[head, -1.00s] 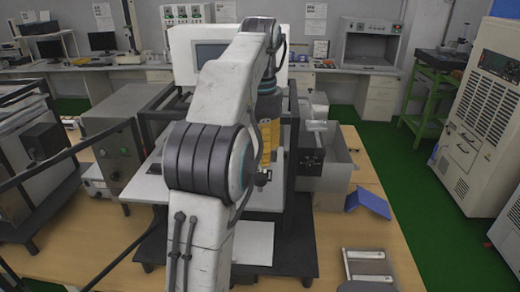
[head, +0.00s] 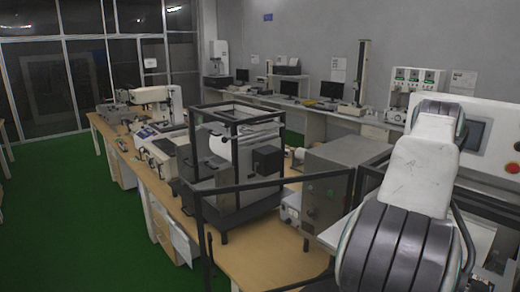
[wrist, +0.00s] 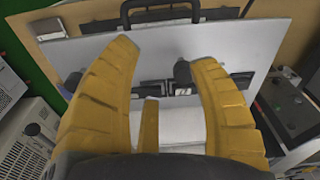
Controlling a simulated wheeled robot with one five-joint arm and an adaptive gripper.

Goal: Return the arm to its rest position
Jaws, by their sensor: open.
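My arm (head: 402,215) rises at the right of the head view, bent over near a white machine with a screen (head: 486,138). Its far end is out of the head view. In the wrist view my gripper (wrist: 172,75) shows its yellow fingers spread apart, with nothing between them. Beyond the fingers are a pale grey panel (wrist: 225,45) and a white surface (wrist: 180,122). I cannot tell how far the fingertips are from the panel.
A black-framed test rig (head: 235,160) and a grey box with knobs (head: 325,185) stand on the wooden bench (head: 255,258), left of my arm. A black rail (head: 270,184) crosses before them. Green floor (head: 60,205) is open at the left. A white-grey unit (wrist: 25,140) shows in the wrist view.

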